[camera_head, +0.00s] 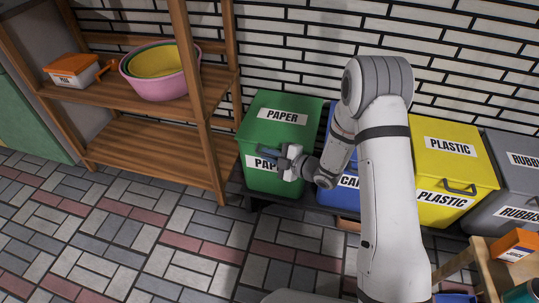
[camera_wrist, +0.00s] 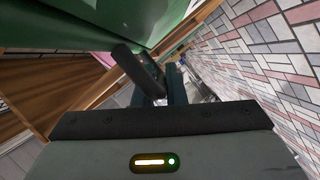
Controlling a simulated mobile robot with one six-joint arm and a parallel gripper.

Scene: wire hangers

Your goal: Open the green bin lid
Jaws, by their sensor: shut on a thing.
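The green bin (camera_head: 262,182) stands against the brick wall, with PAPER labels on its top and front. Its green lid (camera_head: 272,132) is closed, flat on top. My gripper (camera_head: 284,160) is at the upper front of the bin and covers part of the front label. In the wrist view my gripper (camera_wrist: 166,84) is shut on the dark handle (camera_wrist: 138,68) below the green surface. The exact contact between the fingers and handle is partly hidden.
A blue bin (camera_head: 326,185) stands right of the green one, partly behind my arm. A yellow bin (camera_head: 448,165) and a grey bin (camera_head: 515,178) follow. A wooden shelf (camera_head: 125,98) with a pink basin (camera_head: 160,85) stands left. Tiled floor in front is clear.

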